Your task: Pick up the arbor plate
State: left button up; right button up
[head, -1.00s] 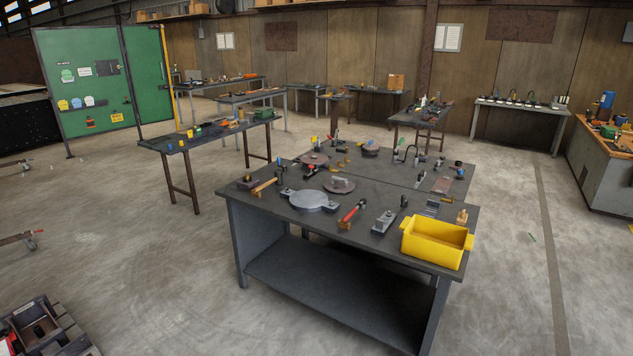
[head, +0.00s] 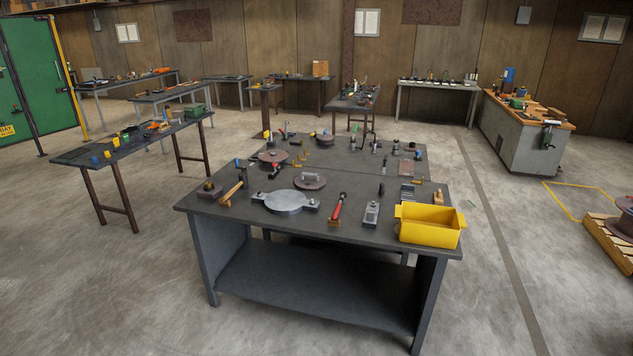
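A round grey metal plate with two side lugs (head: 285,201) lies flat near the front left of the dark steel workbench (head: 330,229). Just behind it is a smaller brownish disc with a raised grey handle (head: 311,181). A reddish-brown disc (head: 272,156) sits farther back left, and another round piece (head: 325,138) stands near the back. I cannot tell for sure which of these is the arbor plate. Neither of my grippers is in view in the head view, and nothing is held in sight.
A yellow bin (head: 430,225) stands at the bench's front right corner. A wooden-handled hammer (head: 231,193), a red-handled tool (head: 337,208) and a grey block (head: 371,213) lie nearby. Other tables (head: 130,143) and a wood-topped cabinet (head: 522,138) stand beyond. Floor before the bench is clear.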

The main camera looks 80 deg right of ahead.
aim_at(306, 181)
jog(key=z, duration=2.35)
jog(key=i, duration=2.7)
jog(key=z, duration=0.9)
